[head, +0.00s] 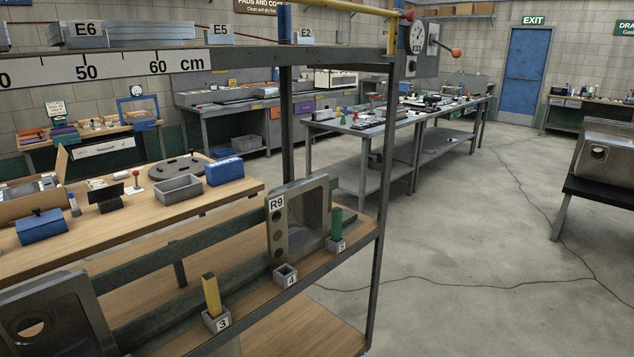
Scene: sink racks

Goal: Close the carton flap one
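A brown open carton (30,207) sits at the far left on the wooden bench, partly cut off by the picture's left edge. One carton flap (61,165) stands raised at its right end. Grey items show inside the carton, too small to make out. I cannot tell which flap is flap one. Neither of my grippers is in view.
A blue box (41,227), a black stand (107,200), a grey bin (178,189) and a blue bin (225,172) stand near the carton. A rack with a grey sink (312,215) marked R9 fills the foreground. Concrete floor (480,230) is open at right.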

